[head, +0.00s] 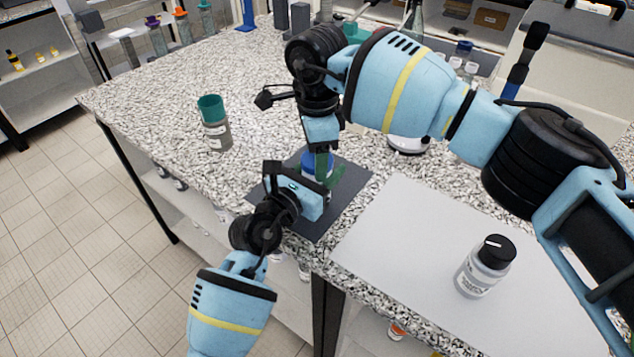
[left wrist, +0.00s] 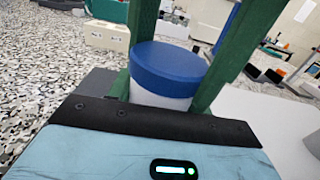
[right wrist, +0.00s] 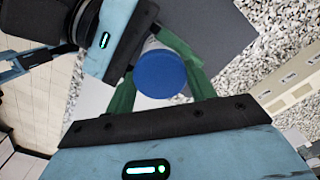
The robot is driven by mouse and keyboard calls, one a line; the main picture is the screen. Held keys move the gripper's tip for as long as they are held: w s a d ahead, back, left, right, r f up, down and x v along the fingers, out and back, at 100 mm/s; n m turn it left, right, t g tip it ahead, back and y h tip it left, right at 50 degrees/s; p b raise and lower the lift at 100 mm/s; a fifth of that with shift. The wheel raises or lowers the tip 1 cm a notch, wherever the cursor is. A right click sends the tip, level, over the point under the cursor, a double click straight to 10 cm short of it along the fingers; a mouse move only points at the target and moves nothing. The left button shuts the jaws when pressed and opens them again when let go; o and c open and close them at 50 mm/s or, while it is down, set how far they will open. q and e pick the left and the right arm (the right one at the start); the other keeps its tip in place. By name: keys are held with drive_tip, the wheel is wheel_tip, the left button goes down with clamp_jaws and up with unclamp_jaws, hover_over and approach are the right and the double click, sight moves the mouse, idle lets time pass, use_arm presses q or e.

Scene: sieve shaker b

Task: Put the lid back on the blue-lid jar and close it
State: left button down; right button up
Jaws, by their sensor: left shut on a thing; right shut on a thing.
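The blue-lid jar stands upright on a dark mat (head: 349,196), largely hidden by my grippers in the head view. Its blue lid (left wrist: 170,68) sits level on top of the white jar body (left wrist: 158,98) in the left wrist view. My left gripper (head: 322,180) comes in low from the front, shut on the jar body. My right gripper (head: 319,160) points down from above, shut on the blue lid. The right wrist view shows the lid (right wrist: 160,74) from above between green fingers. Whether the lid is fully tight cannot be told.
A white jar with a black lid (head: 485,267) stands on a white board (head: 410,225) to the right. A jar with a green lid (head: 213,122) stands on the speckled worktop to the left. Bottles and equipment line the back. The worktop's left part is mostly clear.

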drive_tip(key=o, duration=1.1)
drive_tip(key=shift+s, duration=0.1)
drive_tip(key=shift+r, duration=2.3)
drive_tip(key=shift+c, duration=0.5)
drive_tip(key=n, duration=0.2)
drive_tip(key=r+n, duration=0.1)
drive_tip(key=n, duration=0.3)
drive_tip(key=shift+r+n, duration=0.35)
drive_tip(key=shift+n, duration=0.05)
drive_tip(key=n, duration=0.2)
drive_tip(key=r+n, duration=0.1)
drive_tip(key=n, duration=0.3)
drive_tip(key=shift+r, duration=0.3)
